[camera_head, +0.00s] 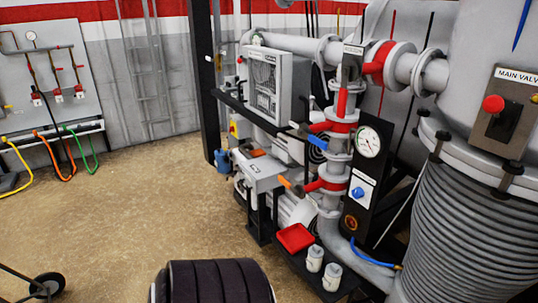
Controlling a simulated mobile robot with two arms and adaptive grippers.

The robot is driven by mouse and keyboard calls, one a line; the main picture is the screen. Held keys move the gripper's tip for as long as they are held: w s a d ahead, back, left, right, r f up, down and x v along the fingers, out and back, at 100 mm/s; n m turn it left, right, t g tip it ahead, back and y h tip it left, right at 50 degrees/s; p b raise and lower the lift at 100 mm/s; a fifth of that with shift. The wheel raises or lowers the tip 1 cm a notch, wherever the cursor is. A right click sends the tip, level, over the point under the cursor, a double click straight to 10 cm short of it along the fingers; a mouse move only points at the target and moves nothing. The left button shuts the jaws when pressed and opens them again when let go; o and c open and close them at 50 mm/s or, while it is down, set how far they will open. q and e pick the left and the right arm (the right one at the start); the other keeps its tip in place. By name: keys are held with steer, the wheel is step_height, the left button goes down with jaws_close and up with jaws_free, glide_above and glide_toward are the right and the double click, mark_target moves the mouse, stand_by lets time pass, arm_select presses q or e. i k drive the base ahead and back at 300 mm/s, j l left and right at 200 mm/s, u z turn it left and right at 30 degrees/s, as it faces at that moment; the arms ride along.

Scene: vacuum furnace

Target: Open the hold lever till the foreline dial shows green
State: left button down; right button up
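A round white dial (368,141) with a dark needle sits at the top of a black upright panel; it is probably the foreline dial, and no green shows on it. Left of it runs a grey vertical pipe with red-handled valves. One red handle (341,102) stands upright, a second (319,127) points left, and a third (313,186) also points left. A small plate (353,50) above them is too small to read. I cannot tell which handle is the hold lever. Neither of my grippers is in view.
A blue knob (357,192) and an orange-ringed button are below the dial. A red tray (295,237) and two white canisters (314,258) stand low in front. The MAIN VALVE box (507,110) and ribbed column (455,235) are right. Floor is clear at left centre.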

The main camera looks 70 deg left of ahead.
mark_target(281, 179)
steer(key=u, duration=2.15)
